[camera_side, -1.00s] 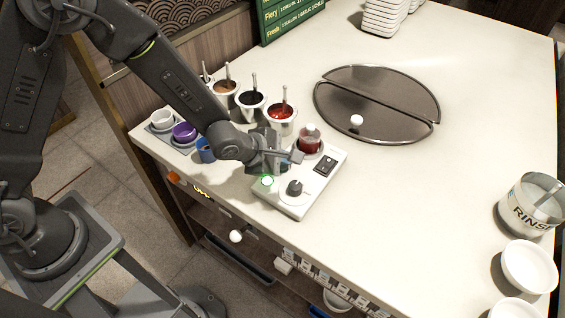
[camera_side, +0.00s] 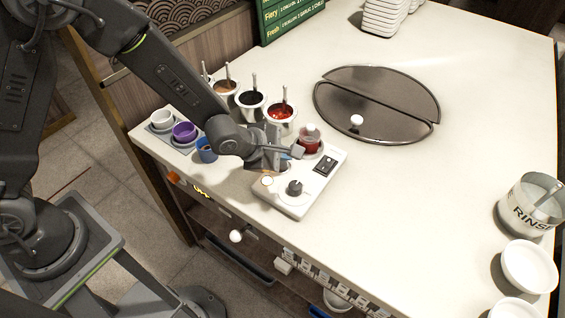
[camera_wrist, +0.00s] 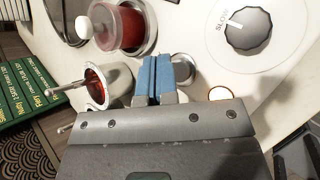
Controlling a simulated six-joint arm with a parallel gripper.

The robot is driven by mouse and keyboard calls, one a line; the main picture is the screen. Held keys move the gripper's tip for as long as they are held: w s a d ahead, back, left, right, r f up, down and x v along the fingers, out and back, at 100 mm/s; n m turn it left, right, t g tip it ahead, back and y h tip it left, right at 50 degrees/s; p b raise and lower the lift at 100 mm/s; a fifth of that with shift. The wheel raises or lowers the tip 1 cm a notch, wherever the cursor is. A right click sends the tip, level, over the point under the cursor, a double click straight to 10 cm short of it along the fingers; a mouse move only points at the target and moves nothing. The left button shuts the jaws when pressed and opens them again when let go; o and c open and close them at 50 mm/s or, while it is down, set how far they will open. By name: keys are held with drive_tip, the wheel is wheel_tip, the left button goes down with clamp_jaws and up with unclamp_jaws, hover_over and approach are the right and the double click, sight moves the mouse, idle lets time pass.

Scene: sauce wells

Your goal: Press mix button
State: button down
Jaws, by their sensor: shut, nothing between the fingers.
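A white mixer base (camera_side: 322,170) stands near the counter's front edge. Its small round button (camera_side: 267,181) is pale inside an orange-tinted ring; the button also shows in the wrist view (camera_wrist: 221,93). A black knob (camera_side: 294,188) and a black rocker switch (camera_side: 324,165) are on the base. A lidded cup of red sauce (camera_side: 309,142) sits at its back end. My gripper (camera_side: 293,152) is shut and empty, above the base between button and cup, apart from the button. Its blue fingers (camera_wrist: 153,75) are together in the wrist view.
Sauce wells with spoons (camera_side: 252,99) stand behind my gripper. Small cups, including a purple one (camera_side: 185,131) and a blue one (camera_side: 206,150), are to the left. A round two-part dark lid (camera_side: 385,105) lies further right.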

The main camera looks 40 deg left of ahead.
sight(282, 166)
drive_tip(key=shift+r, duration=2.55)
drive_tip(key=shift+a+r, duration=0.15)
drive_tip(key=s+a+r+m+y, duration=0.3)
drive_tip(key=s+a+r+m, duration=0.5)
drive_tip(key=a+r+m, duration=0.4)
drive_tip(key=s+a+r+m+g, duration=0.1)
drive_tip(key=s+a+r+m, duration=0.1)
drive_tip(key=s+m, duration=0.3)
drive_tip(key=s+a+r+m+g, duration=0.1)
drive_tip(key=s+r+m, duration=0.2)
drive_tip(key=s, duration=0.7)
drive_tip(key=shift+a+m+g+y, duration=0.35)
drive_tip(key=shift+m+g+y, duration=0.05)
drive_tip(key=shift+m, duration=0.7)
